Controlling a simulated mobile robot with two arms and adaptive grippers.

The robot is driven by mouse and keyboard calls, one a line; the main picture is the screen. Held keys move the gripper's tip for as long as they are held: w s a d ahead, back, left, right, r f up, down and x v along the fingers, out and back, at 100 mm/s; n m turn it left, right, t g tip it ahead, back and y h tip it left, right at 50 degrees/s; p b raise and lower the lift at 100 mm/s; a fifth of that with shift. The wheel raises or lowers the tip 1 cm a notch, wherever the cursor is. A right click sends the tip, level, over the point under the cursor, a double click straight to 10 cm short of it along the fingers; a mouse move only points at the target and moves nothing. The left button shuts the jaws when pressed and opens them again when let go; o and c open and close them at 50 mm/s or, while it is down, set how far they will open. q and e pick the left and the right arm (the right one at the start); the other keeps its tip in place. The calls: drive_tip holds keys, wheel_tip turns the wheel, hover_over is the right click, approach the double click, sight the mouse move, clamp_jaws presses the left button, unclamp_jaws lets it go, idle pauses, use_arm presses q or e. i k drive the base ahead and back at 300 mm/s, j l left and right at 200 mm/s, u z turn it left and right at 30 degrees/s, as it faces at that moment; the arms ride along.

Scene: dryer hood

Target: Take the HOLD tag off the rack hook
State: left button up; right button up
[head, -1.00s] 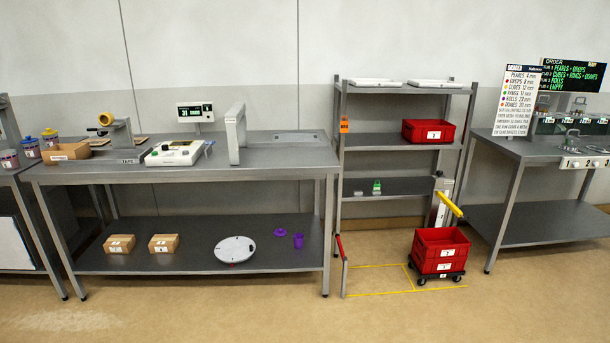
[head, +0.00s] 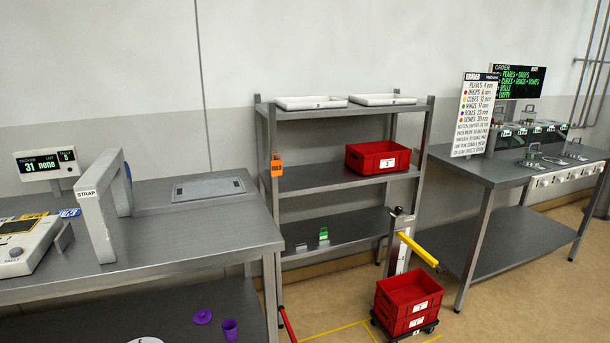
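The orange HOLD tag (head: 276,166) hangs at the front left post of the grey metal rack (head: 340,180), between the top and middle shelves. The hook behind it is too small to make out. Its lettering is too small to read. Neither of my grippers shows in the head view.
A red crate (head: 377,156) sits on the rack's middle shelf, white trays (head: 312,102) on top. Red crates on a dolly (head: 409,297) and a yellow-handled post (head: 418,249) stand at the rack's front right. The left bench (head: 170,235) adjoins the rack. Yellow lines mark the floor.

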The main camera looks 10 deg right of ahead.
sight(276, 165)
drive_tip(key=i+z, duration=0.15)
drive_tip(key=i+l+z, duration=0.15)
drive_tip(key=i, duration=0.3)
drive_tip(key=i+l+z, duration=0.15)
drive_tip(key=i, duration=0.25)
drive_tip(key=i+l+z, duration=0.1)
drive_tip(key=i, duration=0.35)
drive_tip(key=l, duration=0.1)
